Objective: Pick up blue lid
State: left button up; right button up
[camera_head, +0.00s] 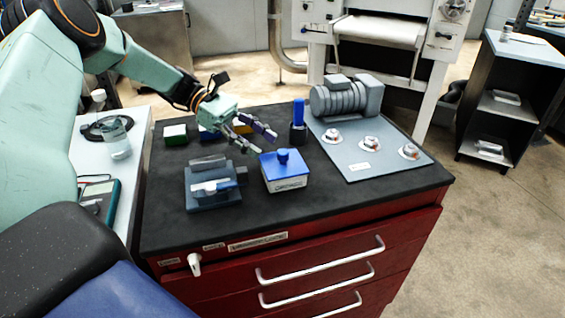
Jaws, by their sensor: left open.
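The blue lid (284,164) has a round knob on top and sits on a pale box (287,184) with a printed label on its front. The box stands near the middle of the black cabinet top. My left gripper (268,143) reaches in from the upper left. Its fingers are apart and empty, and its tips are just above and behind the lid, a little to the left of the knob. It does not appear to touch the lid. My right gripper is not in view.
A grey vise-like fixture (213,187) stands left of the box. A dark holder with a blue-handled tool (298,120) is behind it. A motor (346,97) and a grey plate (385,165) with several fittings are right. Small green (175,133) and yellow boxes lie behind. The front strip is clear.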

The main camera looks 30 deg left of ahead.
aim_at(283, 151)
pick_arm(q)
jog(key=x, duration=0.5)
jog(key=shift+w+d+r, duration=0.1)
jog(key=shift+d+r, duration=0.2)
jog(key=shift+d, duration=0.05)
jog(key=shift+w+d+f, duration=0.15)
jog(key=shift+d, duration=0.45)
jog(key=shift+s+a, duration=0.15)
jog(key=shift+s, duration=0.05)
jog(key=shift+c, duration=0.7)
jog(key=shift+w+a, duration=0.15)
jog(key=c, duration=0.8)
grip_shut()
